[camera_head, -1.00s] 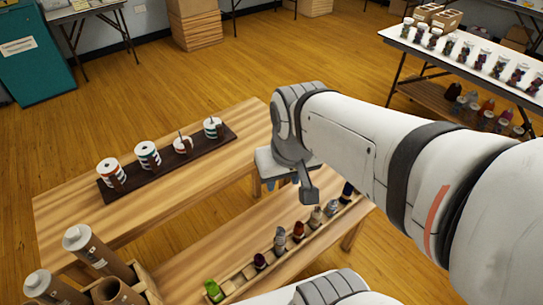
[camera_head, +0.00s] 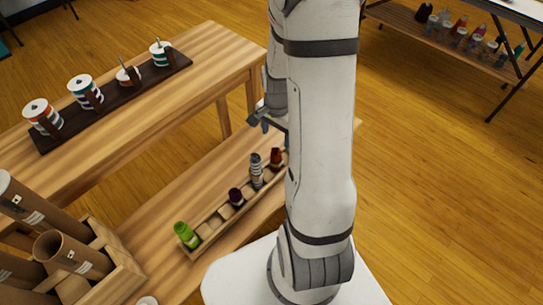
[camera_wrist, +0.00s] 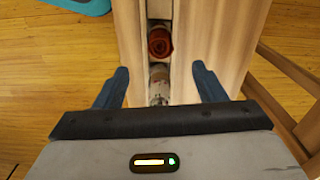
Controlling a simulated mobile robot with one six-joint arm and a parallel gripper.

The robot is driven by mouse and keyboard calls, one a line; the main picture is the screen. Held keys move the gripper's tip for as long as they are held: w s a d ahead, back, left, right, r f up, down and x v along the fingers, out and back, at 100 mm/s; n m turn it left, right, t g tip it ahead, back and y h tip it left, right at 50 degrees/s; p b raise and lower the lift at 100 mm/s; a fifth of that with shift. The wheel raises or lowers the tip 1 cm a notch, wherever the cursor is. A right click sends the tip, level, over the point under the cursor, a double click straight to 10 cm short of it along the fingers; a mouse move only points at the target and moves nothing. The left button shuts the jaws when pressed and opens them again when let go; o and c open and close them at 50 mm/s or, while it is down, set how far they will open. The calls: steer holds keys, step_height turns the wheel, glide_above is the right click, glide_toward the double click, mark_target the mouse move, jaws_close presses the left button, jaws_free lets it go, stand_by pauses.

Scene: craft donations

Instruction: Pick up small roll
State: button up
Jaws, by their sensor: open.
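Small rolls stand in a narrow slotted wooden rack (camera_head: 212,229) on the lower bench. In the head view these are a green roll (camera_head: 187,235), a dark purple roll (camera_head: 236,197), a grey patterned roll (camera_head: 257,171) and a rust roll (camera_head: 276,157). My gripper (camera_head: 266,122) is partly hidden behind my arm, above the rack's far end. In the wrist view my gripper (camera_wrist: 160,88) is open, its blue fingers either side of the rack. A pale patterned roll (camera_wrist: 159,82) lies between them, partly hidden by the gripper body. A rust-red roll (camera_wrist: 160,43) is just beyond.
Spools of ribbon, such as a teal one (camera_head: 161,52), stand on a dark board (camera_head: 110,104) on the higher table. A wooden crate (camera_head: 119,272) with large cardboard tubes (camera_head: 72,255) stands at lower left. Open floor (camera_head: 420,180) lies to the right.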

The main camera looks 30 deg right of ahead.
mark_target(276, 150)
steer(key=shift+m, duration=0.3)
step_height(276, 150, down, 9)
steer(key=shift+w+f+b, duration=0.1)
steer(key=shift+f+b, duration=0.05)
steer(key=shift+b, duration=0.8)
steer(key=shift+c, duration=0.2)
steer(key=c, duration=1.2)
steer(key=shift+c, duration=0.2)
